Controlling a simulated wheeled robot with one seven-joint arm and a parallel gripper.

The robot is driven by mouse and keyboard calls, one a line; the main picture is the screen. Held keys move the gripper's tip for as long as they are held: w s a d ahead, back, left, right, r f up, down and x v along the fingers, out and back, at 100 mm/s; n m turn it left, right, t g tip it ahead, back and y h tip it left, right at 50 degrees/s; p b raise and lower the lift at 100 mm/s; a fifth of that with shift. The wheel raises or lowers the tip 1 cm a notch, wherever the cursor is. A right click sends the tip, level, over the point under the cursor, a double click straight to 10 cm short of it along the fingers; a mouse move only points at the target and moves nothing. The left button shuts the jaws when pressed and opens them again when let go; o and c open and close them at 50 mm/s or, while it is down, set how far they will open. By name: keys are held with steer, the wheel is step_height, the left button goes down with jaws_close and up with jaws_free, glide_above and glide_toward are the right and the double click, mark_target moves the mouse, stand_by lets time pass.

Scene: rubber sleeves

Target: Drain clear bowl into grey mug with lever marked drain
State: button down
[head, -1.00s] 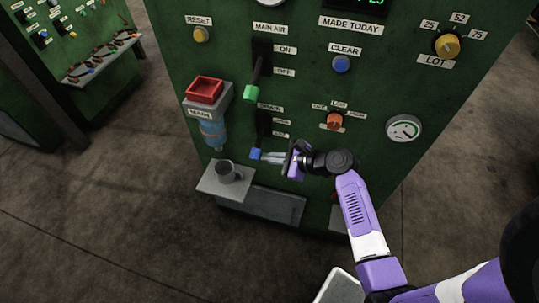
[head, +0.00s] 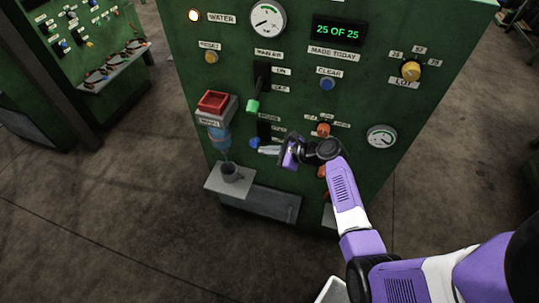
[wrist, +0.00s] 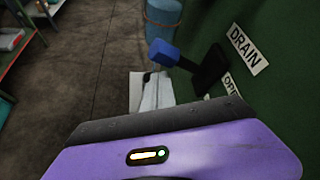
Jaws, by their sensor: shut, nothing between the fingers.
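The clear bowl (head: 219,136), with blue water in it, hangs below a red-topped hopper at the panel's left. It also shows at the top of the wrist view (wrist: 163,20). A thin pale streak seems to run down from it toward the grey mug (head: 231,172), which stands upright on a small shelf. The drain lever's blue knob (head: 254,143) sticks out from its black slot beside the label DRAIN; it is large in the wrist view (wrist: 163,52). My gripper (head: 263,151) is shut and empty, its tips just right of and below the knob; contact is unclear.
The main air lever with a green knob (head: 252,106) is just above the drain lever. An orange knob (head: 323,129) and a gauge (head: 381,138) are to the right. The WATER lamp (head: 194,15) is lit.

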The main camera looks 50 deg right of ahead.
steer(key=shift+s+r+p, duration=0.1)
steer(key=shift+r+p, duration=0.6)
steer(key=shift+p, duration=0.3)
steer(key=shift+s, duration=0.1)
steer(key=a+v, duration=0.1)
steer(key=v, duration=0.6)
steer(key=shift+s+d+b, duration=0.35)
steer(key=shift+d+b, duration=0.05)
steer(key=shift+d, duration=0.15)
steer(key=shift+r, duration=0.15)
